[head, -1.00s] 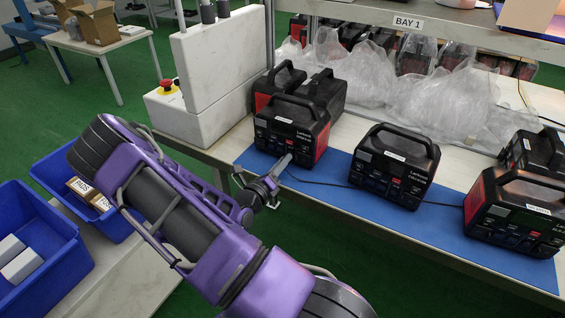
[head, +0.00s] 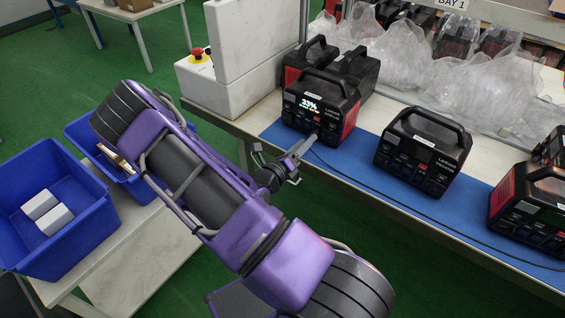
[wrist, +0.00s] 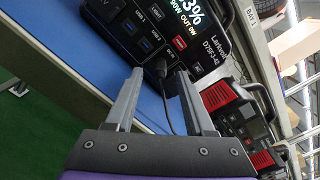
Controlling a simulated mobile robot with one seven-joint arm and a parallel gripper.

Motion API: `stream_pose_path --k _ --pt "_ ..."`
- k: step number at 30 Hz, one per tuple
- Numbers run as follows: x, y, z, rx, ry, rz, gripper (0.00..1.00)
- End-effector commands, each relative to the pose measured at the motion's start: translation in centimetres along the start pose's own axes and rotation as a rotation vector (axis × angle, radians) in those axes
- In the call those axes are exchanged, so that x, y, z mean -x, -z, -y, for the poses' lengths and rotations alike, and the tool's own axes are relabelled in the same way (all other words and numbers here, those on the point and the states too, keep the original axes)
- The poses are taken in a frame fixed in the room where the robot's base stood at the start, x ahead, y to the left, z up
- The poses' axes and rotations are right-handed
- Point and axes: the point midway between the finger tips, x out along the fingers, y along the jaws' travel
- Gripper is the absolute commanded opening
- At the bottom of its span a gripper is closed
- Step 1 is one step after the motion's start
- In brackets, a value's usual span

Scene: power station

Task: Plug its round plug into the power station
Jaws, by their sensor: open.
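The power station (head: 322,104), black with red sides and a top handle, stands on the blue mat with its display lit at 33%. Its front also fills the upper part of the wrist view (wrist: 140,28). The round plug (wrist: 162,69) sits at the port marked DC IN, and its black cable (wrist: 167,100) hangs from it. It appears to be in the port. My gripper (head: 310,139) is at the lower front of this station. In the wrist view its two fingers (wrist: 159,72) are apart, one on each side of the plug and cable, with space between.
More power stations (head: 424,150) stand to the right on the blue mat (head: 350,165). The cable runs right along the mat. Clear plastic bags (head: 480,95) lie behind. A white box with a red emergency button (head: 197,54) stands left. Blue bins (head: 70,235) are at lower left.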

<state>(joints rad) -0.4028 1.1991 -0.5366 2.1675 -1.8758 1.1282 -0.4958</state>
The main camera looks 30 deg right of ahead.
Motion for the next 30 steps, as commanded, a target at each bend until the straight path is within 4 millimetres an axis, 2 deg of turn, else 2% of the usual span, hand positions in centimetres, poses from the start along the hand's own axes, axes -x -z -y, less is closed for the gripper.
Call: stream_pose_path --k 9,15,21,30 --pt "8.0 -0.2 0.0 0.000 -0.004 0.002 0.54" --pt "12.1 -0.1 0.0 0.000 -0.002 0.002 0.54" --pt "14.2 -0.1 0.0 -0.001 0.000 0.001 0.54" --pt "14.5 0.0 0.0 0.000 0.001 0.000 0.54"
